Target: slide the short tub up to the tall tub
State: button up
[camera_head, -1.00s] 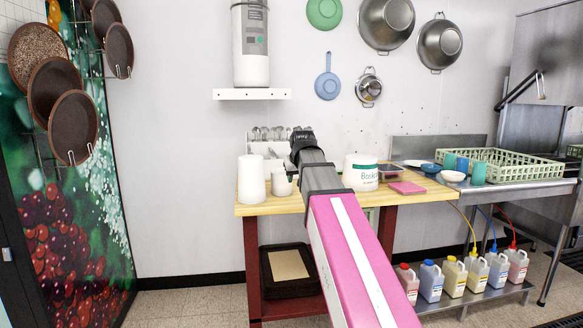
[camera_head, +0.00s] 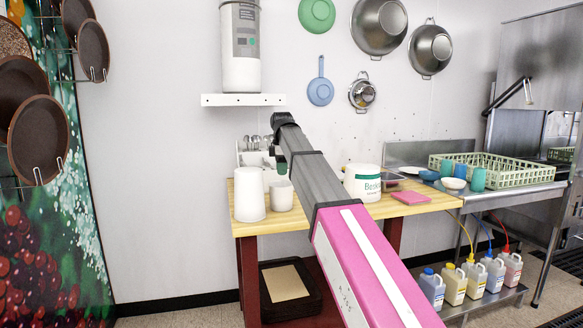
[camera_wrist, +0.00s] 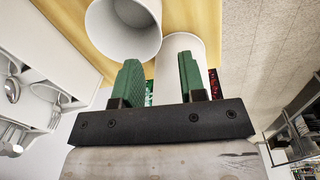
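The tall tub (camera_head: 249,196) is a plain white tub standing at the left end of the wooden table. The short tub (camera_head: 281,197), white and lower, stands just right of it with a narrow gap between them in the head view. In the wrist view the short tub (camera_wrist: 124,36) shows its open mouth, and the tall tub (camera_wrist: 179,50) shows beyond the fingers. My gripper (camera_head: 281,162) is above and close to the short tub. Its two green fingers (camera_wrist: 160,62) are apart with nothing held between them. Whether a finger touches the short tub is not clear.
The wooden table (camera_head: 318,208) also holds a cutlery rack (camera_head: 254,155) behind the tubs, a white labelled bucket (camera_head: 362,183) and a pink block (camera_head: 411,198). A wall shelf (camera_head: 243,99) with a white canister is above. The table's front edge is close to the tubs.

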aim_at(282, 198)
jog(key=shift+w, duration=0.15)
jog(key=f, duration=1)
jog(key=shift+w+a+f, duration=0.1)
jog(key=shift+w+f, duration=0.2)
jog(key=shift+f, duration=0.05)
grip_shut()
